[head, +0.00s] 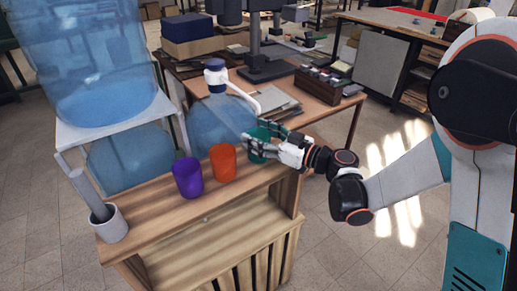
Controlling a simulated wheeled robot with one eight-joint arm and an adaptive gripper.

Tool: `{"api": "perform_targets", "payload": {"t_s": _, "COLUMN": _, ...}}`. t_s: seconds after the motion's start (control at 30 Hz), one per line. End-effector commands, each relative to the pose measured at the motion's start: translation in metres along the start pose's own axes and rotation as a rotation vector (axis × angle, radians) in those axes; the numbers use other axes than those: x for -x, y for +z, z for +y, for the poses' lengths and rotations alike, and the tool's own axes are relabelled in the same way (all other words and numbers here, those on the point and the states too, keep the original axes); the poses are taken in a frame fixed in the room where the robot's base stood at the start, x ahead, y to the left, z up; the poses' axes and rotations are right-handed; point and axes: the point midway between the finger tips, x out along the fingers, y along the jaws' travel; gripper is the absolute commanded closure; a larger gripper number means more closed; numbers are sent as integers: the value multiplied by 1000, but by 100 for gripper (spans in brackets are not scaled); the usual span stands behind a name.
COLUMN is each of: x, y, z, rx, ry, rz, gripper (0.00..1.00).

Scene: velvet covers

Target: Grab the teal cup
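The teal cup (257,156) stands at the right end of the wooden shelf top, last in a row of three cups. My gripper (262,137) comes in from the right at the height of the cup's upper part. One finger reaches across the near side of the cup, and another lies on its far side. The fingers hide part of the cup's rim and side. I cannot tell whether they touch the cup or are closed on it. The cup looks upright and on the shelf.
An orange cup (223,163) stands close left of the teal cup, with a purple cup (188,177) further left. A blue water jug (217,122) stands just behind. A grey pot (112,223) is at the left end. The shelf's front strip (222,200) is clear.

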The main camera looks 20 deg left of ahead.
Motion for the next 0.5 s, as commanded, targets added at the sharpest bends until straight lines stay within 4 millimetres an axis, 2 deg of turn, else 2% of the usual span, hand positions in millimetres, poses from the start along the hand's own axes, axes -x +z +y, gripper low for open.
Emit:
{"api": "perform_targets", "payload": {"t_s": 0.03, "x": 0, "y": 0, "z": 0, "rx": 0, "ry": 0, "rz": 0, "gripper": 58}}
{"api": "perform_targets", "payload": {"t_s": 0.1, "x": 0, "y": 0, "z": 0, "rx": 0, "ry": 0, "rz": 0, "gripper": 68}}
{"api": "perform_targets", "payload": {"t_s": 0.17, "x": 0, "y": 0, "z": 0, "rx": 0, "ry": 0, "rz": 0, "gripper": 68}}
{"api": "perform_targets", "payload": {"t_s": 0.2, "x": 0, "y": 0, "z": 0, "rx": 0, "ry": 0, "rz": 0, "gripper": 72}}
{"api": "perform_targets", "payload": {"t_s": 0.5, "x": 0, "y": -1, "z": 0, "rx": 0, "ry": 0, "rz": 0, "gripper": 72}}
